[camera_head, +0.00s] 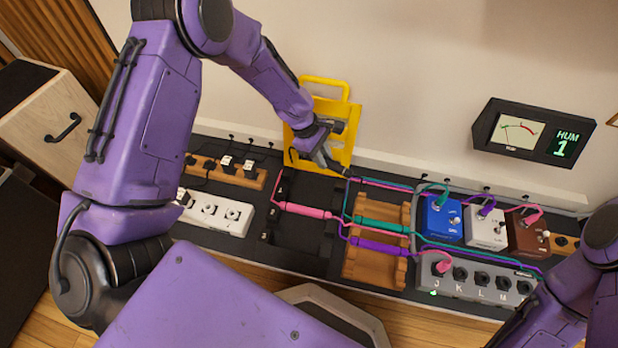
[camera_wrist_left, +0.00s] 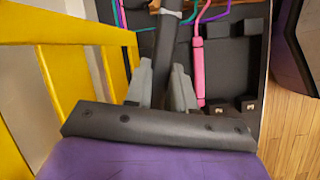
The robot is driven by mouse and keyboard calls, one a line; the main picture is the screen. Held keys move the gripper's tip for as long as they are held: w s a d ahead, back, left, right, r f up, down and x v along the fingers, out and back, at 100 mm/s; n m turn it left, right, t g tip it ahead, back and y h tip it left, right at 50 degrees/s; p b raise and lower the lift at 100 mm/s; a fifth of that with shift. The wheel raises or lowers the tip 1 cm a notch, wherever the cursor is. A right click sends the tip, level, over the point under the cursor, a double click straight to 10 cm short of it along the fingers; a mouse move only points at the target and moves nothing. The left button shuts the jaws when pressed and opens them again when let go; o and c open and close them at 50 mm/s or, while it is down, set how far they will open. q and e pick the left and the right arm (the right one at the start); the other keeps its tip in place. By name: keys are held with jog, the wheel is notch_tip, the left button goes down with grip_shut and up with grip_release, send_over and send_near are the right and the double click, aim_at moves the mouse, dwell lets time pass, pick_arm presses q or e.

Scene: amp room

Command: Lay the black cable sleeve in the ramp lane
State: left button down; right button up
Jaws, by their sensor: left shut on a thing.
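My left gripper (camera_head: 326,160) is shut on a dark cylinder that looks like the black cable sleeve (camera_wrist_left: 168,50), in front of the yellow stand. In the left wrist view the sleeve runs between the two grey fingers of my left gripper (camera_wrist_left: 163,85). In the head view the gripper mostly hides it. The wooden ramp (camera_head: 372,270) lies to the right and nearer, with a teal sleeve (camera_head: 378,223) and a purple sleeve (camera_head: 376,245) across it. Which part is the ramp lane I cannot tell. My right arm shows at the right edge, its gripper out of view.
A yellow stand (camera_head: 342,84) rises against the wall behind the gripper. A pink sleeve (camera_head: 305,211) lies across the black board left of the ramp. Blue (camera_head: 437,226), white and brown pedals and a grey jack box (camera_head: 470,290) stand right. A white power strip (camera_head: 212,212) lies left.

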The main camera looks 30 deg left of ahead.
pick_arm(q)
jog(key=a+f+n+b, duration=0.1)
jog(key=f+b, duration=0.1)
jog(key=f, duration=0.1)
jog(key=s+a+f+n+t+b, duration=0.1)
jog(key=f+b, duration=0.1)
jog(key=f, duration=0.2)
jog(key=a+f+n+b, duration=0.1)
jog(key=f+b, duration=0.1)
jog(key=f, duration=0.1)
jog(key=shift+s+a+f+t, duration=0.25)
jog(key=shift+s+f+t, duration=0.05)
jog(key=shift+f, duration=0.05)
jog(key=shift+f+b, duration=0.6)
jog(key=shift+b, duration=0.1)
jog(key=shift+f+b, duration=0.35)
jog(key=shift+f, duration=0.05)
jog(key=shift+f+b, duration=0.65)
jog(key=shift+f, duration=1)
pick_arm(e)
jog(key=s+f+n+g+y, duration=0.2)
jog(key=s+f+n+g, duration=0.3)
jog(key=s+f, duration=0.2)
jog(key=shift+a+f+g, duration=0.15)
jog(key=shift+f+g, duration=0.15)
jog(key=shift+f, duration=0.65)
pick_arm(q)
jog(key=c, duration=0.9)
grip_release()
